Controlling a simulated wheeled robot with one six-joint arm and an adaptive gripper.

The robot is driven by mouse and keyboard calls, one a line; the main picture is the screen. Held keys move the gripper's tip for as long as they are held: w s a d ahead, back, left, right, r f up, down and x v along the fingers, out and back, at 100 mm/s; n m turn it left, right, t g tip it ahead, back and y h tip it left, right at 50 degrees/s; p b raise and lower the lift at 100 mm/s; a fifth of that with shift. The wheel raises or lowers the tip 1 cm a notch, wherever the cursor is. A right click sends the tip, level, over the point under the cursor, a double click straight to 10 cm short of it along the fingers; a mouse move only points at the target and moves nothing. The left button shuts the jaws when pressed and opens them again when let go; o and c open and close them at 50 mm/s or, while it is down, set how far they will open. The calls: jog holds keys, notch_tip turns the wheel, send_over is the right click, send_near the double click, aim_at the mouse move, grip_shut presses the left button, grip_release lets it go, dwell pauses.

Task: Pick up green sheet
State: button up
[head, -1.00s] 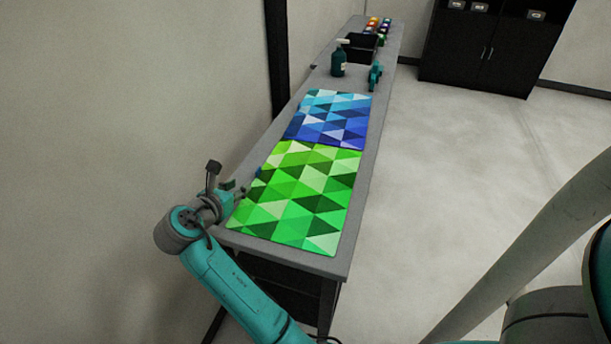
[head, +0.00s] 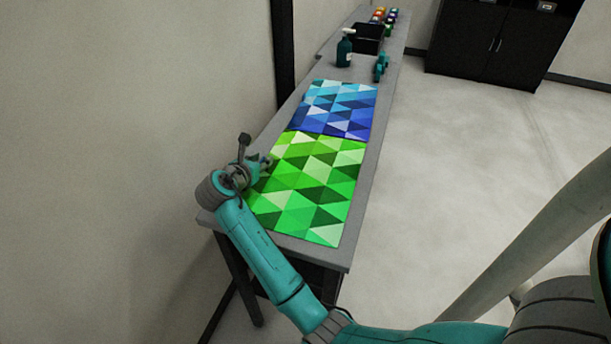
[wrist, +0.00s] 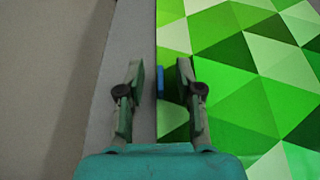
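The green sheet (head: 313,188), patterned with green triangles, lies flat on the near part of the long grey table (head: 343,256). It fills the right side of the wrist view (wrist: 262,75). My gripper (head: 268,164) is at the sheet's left edge in the head view. In the wrist view, my gripper (wrist: 162,80) is open, its fingers apart on either side of the sheet's left edge. A small blue piece (wrist: 160,82) shows at that edge between the fingers. I cannot tell whether the fingers touch the sheet.
A blue patterned sheet (head: 340,108) lies just beyond the green one. Farther back are a spray bottle (head: 344,50), a teal tool (head: 381,67), a black bin (head: 368,38) and several coloured items (head: 385,15). A wall is on the left; the floor at right is clear.

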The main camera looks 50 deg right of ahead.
jog(key=shift+d+f, duration=0.1)
grip_shut()
dwell(0.3)
notch_tip(320, 180, up, 18)
dwell(0.5)
dwell(0.7)
